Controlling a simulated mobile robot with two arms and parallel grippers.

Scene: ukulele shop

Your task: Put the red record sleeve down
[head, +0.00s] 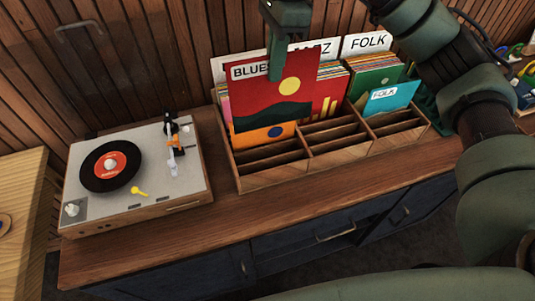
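The red record sleeve (258,98) has a yellow disc, a dark wavy band and a BLUES label. It is upright and slightly tilted, in front of the left part of the wooden record crate (275,178). My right gripper (276,68) comes down from the top edge and is shut on the sleeve's upper edge, with one finger in front of it. The sleeve hides much of the records behind it, and its lower edge overlaps an orange sleeve (262,136). I cannot tell whether it touches the crate. My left gripper is out of view.
A record player (145,195) with a black record stands left of the crate on the wooden cabinet (240,222). A teal FOLK sleeve (390,97) stands in the crate's right part. Several front slots are empty. My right arm fills the right side.

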